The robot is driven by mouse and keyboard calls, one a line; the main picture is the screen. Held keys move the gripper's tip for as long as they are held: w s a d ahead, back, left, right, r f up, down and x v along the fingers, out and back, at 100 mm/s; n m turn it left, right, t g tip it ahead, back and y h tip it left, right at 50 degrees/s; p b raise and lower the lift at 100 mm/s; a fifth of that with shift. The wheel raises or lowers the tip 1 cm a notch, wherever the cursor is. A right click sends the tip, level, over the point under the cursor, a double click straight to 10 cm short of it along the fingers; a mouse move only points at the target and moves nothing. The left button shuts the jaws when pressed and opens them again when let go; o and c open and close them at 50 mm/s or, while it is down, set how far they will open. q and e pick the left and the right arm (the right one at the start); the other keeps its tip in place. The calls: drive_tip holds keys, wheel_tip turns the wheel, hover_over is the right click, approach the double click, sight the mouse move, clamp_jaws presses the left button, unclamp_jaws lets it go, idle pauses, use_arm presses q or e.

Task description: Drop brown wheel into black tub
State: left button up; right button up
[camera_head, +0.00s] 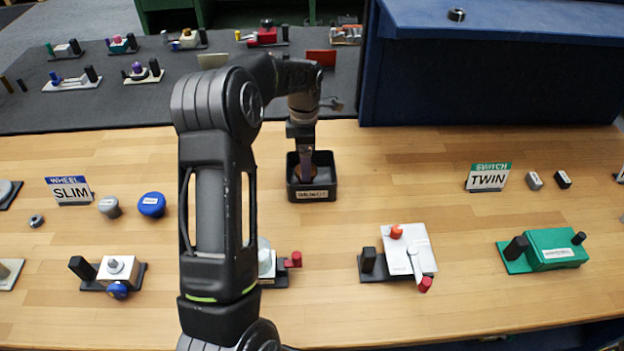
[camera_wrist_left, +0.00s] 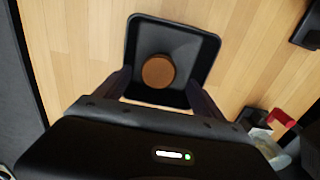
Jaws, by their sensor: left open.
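The black tub (camera_head: 325,193) stands on the wooden table with a label on its front wall. It also shows in the left wrist view (camera_wrist_left: 137,45). The brown wheel (camera_wrist_left: 158,71) is a round disc inside the tub's outline. In the head view, a bit of the brown wheel (camera_head: 298,171) shows beside the gripper. My left gripper (camera_head: 305,172) points down at the tub's left part. In the left wrist view its fingers (camera_wrist_left: 158,92) are apart on either side, and none touches the wheel visibly. My right gripper is not in view.
A blue knob (camera_head: 151,204) and a grey knob (camera_head: 110,207) stand left of my arm. A white valve unit (camera_head: 407,250) and a green unit (camera_head: 555,249) are at the right. A blue box (camera_head: 480,80) rises behind.

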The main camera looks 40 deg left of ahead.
use_arm(q)
wheel_tip(320, 180, up, 8)
drive_tip(key=shift+f, duration=0.25)
idle(0.9)
